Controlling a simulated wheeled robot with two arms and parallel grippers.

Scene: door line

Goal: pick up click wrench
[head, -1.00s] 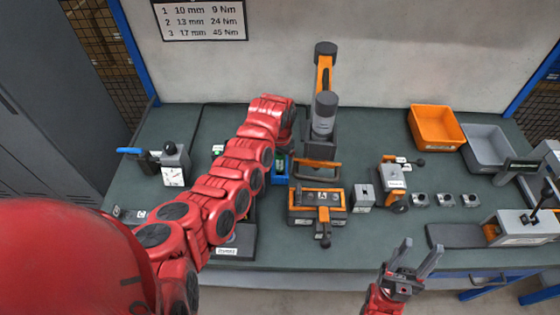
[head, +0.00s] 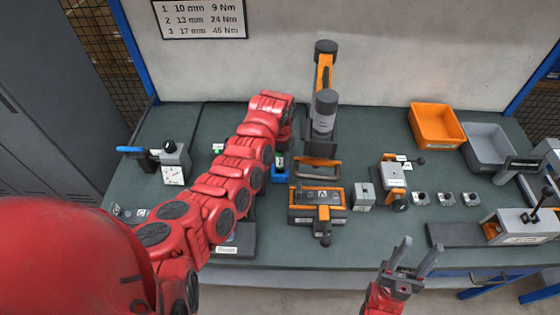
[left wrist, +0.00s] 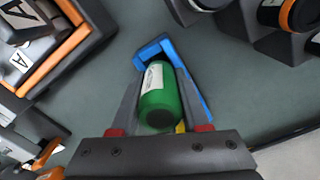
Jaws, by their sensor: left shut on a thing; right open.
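My left gripper (left wrist: 160,122) is shut on a green cylinder (left wrist: 160,98) with a white label, seen end-on in the left wrist view. A blue holder (left wrist: 186,68) stands around its far end and one side; I cannot tell whether they touch. In the head view the green piece (head: 280,160) and the blue holder (head: 280,176) show just right of my left forearm, which hides most of the gripper. Whether this green piece is the click wrench's handle cannot be told, as the rest of it is hidden. My right gripper (head: 406,262) is open and empty at the bench's front edge.
An orange-and-black fixture (head: 317,202) and a tall stand with a grey cylinder (head: 324,115) are close right of the holder. A blue-handled tool (head: 130,150) lies at the left. Orange (head: 437,127) and grey (head: 487,147) bins stand back right.

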